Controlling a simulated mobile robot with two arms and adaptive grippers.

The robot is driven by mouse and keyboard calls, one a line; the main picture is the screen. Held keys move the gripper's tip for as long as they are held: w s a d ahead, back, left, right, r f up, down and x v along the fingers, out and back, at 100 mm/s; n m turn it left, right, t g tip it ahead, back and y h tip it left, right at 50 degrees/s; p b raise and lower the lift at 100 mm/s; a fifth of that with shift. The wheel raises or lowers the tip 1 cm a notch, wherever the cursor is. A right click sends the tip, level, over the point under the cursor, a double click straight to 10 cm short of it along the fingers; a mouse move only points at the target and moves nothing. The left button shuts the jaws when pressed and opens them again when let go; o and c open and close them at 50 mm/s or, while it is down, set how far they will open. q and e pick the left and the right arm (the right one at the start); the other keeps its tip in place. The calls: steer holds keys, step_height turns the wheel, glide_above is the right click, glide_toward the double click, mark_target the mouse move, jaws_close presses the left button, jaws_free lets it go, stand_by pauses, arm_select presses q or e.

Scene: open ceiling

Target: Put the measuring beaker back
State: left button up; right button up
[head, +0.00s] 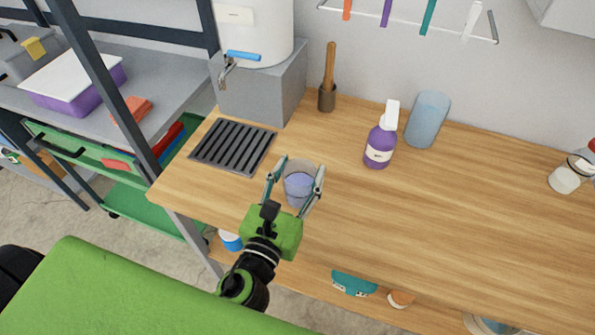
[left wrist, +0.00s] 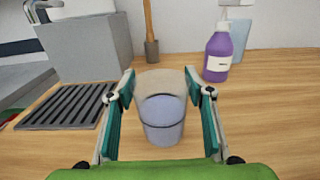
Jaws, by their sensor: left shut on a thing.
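The measuring beaker (head: 299,184) is a clear cup, bluish in its lower part, with a dark line around it. In the left wrist view the measuring beaker (left wrist: 161,112) is upright between the fingers. My left gripper (head: 296,178) is shut on it, one finger on each side, over the front left of the wooden worktop (head: 450,215). I cannot tell whether its base touches the wood. My right gripper is not in view.
Behind the beaker are a dark slotted drain grid (head: 233,146) and a grey block (head: 262,85) bearing a white tank with a tap (head: 226,68). A brush holder (head: 327,97), purple bottle (head: 380,145) and blue translucent cup (head: 428,119) stand along the back. The middle right worktop is clear.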

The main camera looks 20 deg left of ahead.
arm_select(q)
steer(key=shift+s+f, duration=0.1)
steer(key=o, duration=1.3)
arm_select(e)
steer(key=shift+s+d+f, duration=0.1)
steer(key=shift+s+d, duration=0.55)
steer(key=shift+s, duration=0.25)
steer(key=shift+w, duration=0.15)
arm_select(q)
steer(key=shift+s, duration=0.25)
steer(key=s+b, duration=0.4)
steer(key=s, duration=0.6)
steer(key=shift+a, duration=0.2)
steer(key=shift+s, duration=0.7)
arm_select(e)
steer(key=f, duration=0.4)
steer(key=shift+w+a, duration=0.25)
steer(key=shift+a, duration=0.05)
